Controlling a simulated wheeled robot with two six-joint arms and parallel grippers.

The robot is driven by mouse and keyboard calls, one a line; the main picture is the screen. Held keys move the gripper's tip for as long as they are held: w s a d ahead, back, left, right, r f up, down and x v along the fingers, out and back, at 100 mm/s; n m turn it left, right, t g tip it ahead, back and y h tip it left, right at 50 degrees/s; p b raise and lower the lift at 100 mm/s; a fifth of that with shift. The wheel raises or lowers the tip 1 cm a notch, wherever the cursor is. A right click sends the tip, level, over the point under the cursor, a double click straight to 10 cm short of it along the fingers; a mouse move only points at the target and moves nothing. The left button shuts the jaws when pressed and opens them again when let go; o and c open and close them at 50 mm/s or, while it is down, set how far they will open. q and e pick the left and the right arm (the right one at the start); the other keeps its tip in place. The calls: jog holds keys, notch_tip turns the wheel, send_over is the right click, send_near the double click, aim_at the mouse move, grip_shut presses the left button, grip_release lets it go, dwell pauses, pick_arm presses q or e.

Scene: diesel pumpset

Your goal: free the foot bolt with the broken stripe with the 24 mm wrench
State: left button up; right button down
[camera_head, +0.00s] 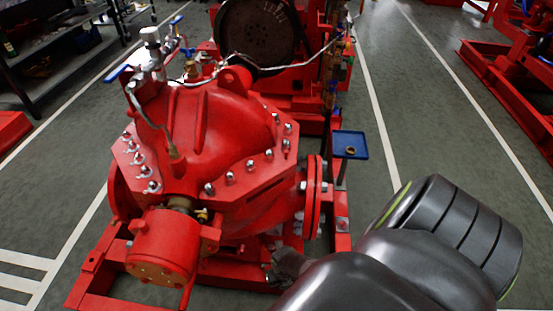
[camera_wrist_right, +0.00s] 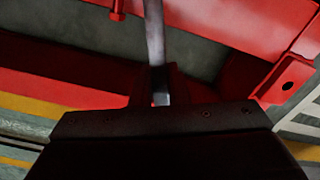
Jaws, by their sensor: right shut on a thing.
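The red pump (camera_head: 225,125) stands on its red base frame (camera_head: 90,275) in the head view. My right arm comes in from the lower right, and my right gripper (camera_head: 285,265) is low beside the pump's foot, partly hidden by my forearm. In the right wrist view my right gripper (camera_wrist_right: 160,90) is shut on a flat grey metal shank, the wrench (camera_wrist_right: 154,35). Its far end runs out of the top of the picture, so its head and any contact with a bolt are hidden. No foot bolt with a broken stripe can be made out. My left gripper is out of view.
A small blue tray (camera_head: 350,145) with a brass-coloured ring stands on a post right of the pump. A flange (camera_head: 314,195) rises just above my right gripper. Red frame rails (camera_wrist_right: 215,25) surround the wrench in the wrist view. Open floor lies to the right.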

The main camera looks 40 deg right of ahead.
jog(key=shift+s+d, duration=0.2)
jog(key=shift+s, duration=0.05)
jog(key=shift+r+p, duration=0.75)
jog(key=shift+w, duration=0.1)
